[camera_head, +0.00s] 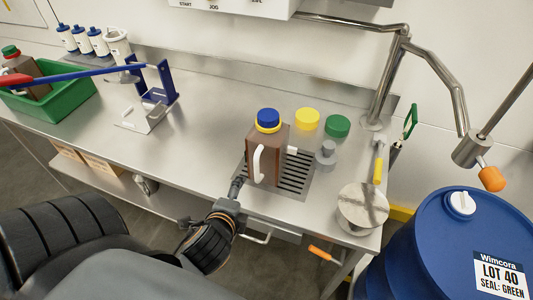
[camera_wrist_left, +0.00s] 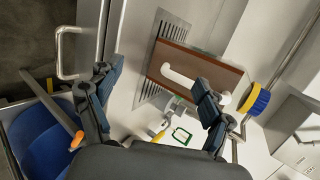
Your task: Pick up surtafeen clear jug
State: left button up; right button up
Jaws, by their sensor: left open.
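A brown jug (camera_head: 266,155) with a white handle, a blue cap and a yellow collar stands on a slotted drain grate (camera_head: 301,184) in the bench. No clear jug shows. My left gripper (camera_head: 236,188) is just in front of the jug, at its lower left. In the left wrist view the gripper (camera_wrist_left: 152,95) is open and empty. The jug (camera_wrist_left: 203,68) lies beyond its fingers, handle facing me. One finger overlaps the handle in the picture; I cannot tell whether they touch. My right gripper is not in view.
Yellow (camera_head: 307,120) and green (camera_head: 338,126) caps are behind the jug; a small grey weight-like piece (camera_head: 326,155) sits to its right. A green bin (camera_head: 50,100) is left.

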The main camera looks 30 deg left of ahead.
pick_arm(q)
notch_tip(320, 180, up, 7)
jog(key=w+a+m+t+y, duration=0.1)
jog(key=w+m+t, duration=0.15)
jog(key=m, duration=0.55)
jog(key=m+t+h, duration=0.2)
jog(key=m+t, duration=0.3)
jog(key=m, duration=0.6)
send_near(264, 123)
jog(key=p+x, duration=0.2)
jog(key=x, duration=0.4)
jog(key=shift+w+f, duration=0.2)
jog(key=shift+w, duration=0.2)
jog(key=shift+w+a+r+y+p, duration=0.1)
jog(key=shift+w+r+y+p, duration=0.05)
jog(key=shift+w+y+p, duration=0.2)
jog(key=p+x, duration=0.1)
jog(key=x, duration=0.2)
jog(key=shift+w+a, duration=0.1)
jog(key=shift+w, duration=0.65)
jog(key=shift+s, duration=0.1)
